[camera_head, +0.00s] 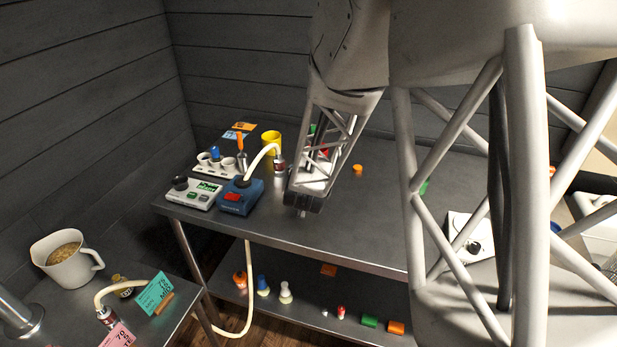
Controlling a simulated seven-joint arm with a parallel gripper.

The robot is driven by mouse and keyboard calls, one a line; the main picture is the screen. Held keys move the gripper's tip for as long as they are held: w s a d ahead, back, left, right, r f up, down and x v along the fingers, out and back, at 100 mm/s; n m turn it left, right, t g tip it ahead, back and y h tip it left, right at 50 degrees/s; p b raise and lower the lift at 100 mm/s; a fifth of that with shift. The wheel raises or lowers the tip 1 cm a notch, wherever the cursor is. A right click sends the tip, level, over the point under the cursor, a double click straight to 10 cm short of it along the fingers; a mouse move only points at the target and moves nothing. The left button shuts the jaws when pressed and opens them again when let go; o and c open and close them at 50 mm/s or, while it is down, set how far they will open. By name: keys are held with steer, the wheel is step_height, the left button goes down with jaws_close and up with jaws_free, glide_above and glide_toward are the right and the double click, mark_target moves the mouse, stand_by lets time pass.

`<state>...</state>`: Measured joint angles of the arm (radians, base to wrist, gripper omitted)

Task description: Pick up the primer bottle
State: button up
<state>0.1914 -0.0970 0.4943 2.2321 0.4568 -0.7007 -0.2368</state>
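No bottle here can be read as the primer bottle. Three small flask-like vessels are on the lower shelf: an orange-topped one (240,280), a blue one (262,286) and a white one (286,293). My gripper (302,212) seems to be the dark end of my arm, pointing down over the front edge of the steel table (378,240). It is apart from all of these. Its fingers are too small to tell open from shut.
A blue device (241,198) with a pale hose and a grey meter (194,194) stand at the table's left end. A yellow cup (271,142) is behind. A beige jug (68,258) stands on the left table. My arm hides much of the table's middle and right.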

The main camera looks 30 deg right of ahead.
steer(key=c, duration=1.1)
steer(key=shift+r, duration=0.4)
steer(key=shift+s+a+r, duration=0.7)
steer(key=shift+s, duration=1.85)
steer(key=shift+s+a+r, duration=0.65)
steer(key=shift+s+r, duration=0.05)
steer(key=shift+s, duration=1.8)
steer(key=shift+s+a+r, duration=0.7)
steer(key=shift+s, duration=1.85)
steer(key=shift+s, duration=0.15)
